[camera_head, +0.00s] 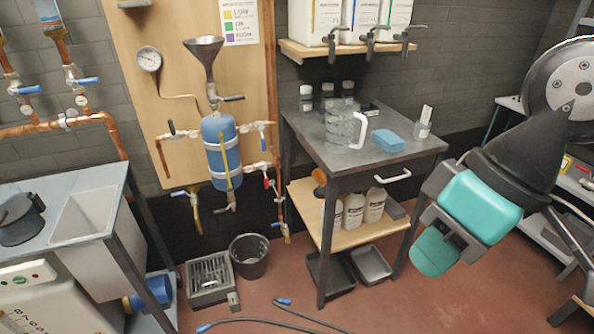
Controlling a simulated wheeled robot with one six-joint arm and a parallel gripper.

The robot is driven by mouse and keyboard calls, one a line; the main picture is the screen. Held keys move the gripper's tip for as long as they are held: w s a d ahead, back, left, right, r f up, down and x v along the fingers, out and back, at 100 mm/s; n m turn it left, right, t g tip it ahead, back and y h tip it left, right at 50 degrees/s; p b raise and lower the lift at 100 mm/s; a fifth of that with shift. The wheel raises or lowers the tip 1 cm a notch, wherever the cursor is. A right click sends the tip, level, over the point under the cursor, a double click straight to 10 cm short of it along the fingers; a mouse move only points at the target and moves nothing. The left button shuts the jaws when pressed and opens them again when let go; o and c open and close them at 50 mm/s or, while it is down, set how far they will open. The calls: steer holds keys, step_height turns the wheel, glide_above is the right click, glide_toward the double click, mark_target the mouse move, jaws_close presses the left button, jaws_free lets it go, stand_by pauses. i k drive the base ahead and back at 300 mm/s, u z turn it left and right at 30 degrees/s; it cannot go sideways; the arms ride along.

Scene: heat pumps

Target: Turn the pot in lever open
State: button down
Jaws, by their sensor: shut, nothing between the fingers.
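The blue pot (220,150) is mounted upright on a wooden panel, with a steel funnel (204,58) above it. A dark lever (233,98) sticks out to the right of the pipe between funnel and pot. Small valves with levers sit on the copper side pipes, left (170,128) and right (263,125) of the pot. I cannot tell which lever is the pot in lever. My gripper (437,250), teal and dark grey, hangs at the right, in front of the work table, far from the pot. It is shut and empty, touching no lever.
A dark work table (330,160) with a glass jug (341,128) and blue sponge (388,140) stands between pot and gripper. A black bucket (248,256) and grey box (210,280) stand below the pot. Dark hoses (270,320) lie on the floor. A sink (92,225) is at left.

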mark_target(264, 169)
steer(key=z, duration=0.1)
steer(key=i, duration=0.75)
steer(key=u, duration=0.85)
steer(key=i, duration=0.85)
steer(key=u, duration=0.9)
